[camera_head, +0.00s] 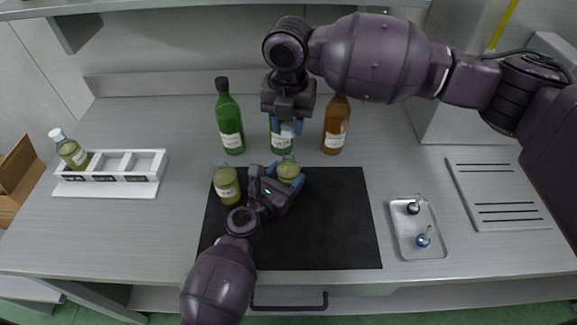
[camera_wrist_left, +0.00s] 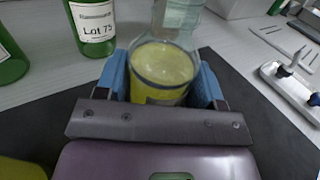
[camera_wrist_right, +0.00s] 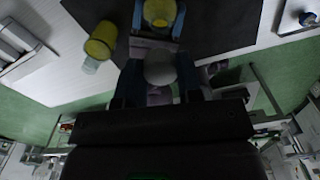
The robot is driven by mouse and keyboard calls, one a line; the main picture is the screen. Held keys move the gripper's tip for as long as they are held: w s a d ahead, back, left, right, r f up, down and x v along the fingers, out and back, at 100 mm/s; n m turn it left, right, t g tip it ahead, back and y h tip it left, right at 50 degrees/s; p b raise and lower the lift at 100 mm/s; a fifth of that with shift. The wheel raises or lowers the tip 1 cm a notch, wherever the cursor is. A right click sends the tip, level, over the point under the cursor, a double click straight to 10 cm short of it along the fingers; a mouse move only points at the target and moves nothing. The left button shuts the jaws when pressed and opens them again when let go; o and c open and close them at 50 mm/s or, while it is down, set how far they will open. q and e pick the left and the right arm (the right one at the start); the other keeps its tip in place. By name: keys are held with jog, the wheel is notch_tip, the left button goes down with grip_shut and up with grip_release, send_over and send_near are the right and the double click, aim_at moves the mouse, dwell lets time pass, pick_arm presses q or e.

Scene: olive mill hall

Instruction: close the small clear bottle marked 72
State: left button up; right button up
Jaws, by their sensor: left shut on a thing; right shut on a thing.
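A small clear bottle with yellow-green oil (camera_head: 289,171) stands upright over the black mat's back edge. My left gripper (camera_head: 283,183) is shut on it; in the left wrist view its blue fingers flank the bottle (camera_wrist_left: 165,65). Its marking is not readable. My right gripper (camera_head: 287,127) is shut on a white cap (camera_head: 288,130), held above the bottle and apart from it. The cap also shows in the right wrist view (camera_wrist_right: 160,68), with the bottle (camera_wrist_right: 160,12) beyond it. A second small oil bottle (camera_head: 227,188) stands on the mat to the left; its label is too small to read.
Green bottles (camera_head: 230,125) (camera_head: 281,138) and a brown bottle (camera_head: 336,125) stand behind the black mat (camera_head: 330,235). A white rack (camera_head: 110,187) holds a white-capped bottle (camera_head: 72,152). A metal tray (camera_head: 420,220) holds a black and a blue stopper. The mat's front right is clear.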

aim_at(288, 153)
jog(key=shift+f, duration=2.4)
jog(key=shift+f, duration=0.85)
jog(key=shift+f, duration=0.6)
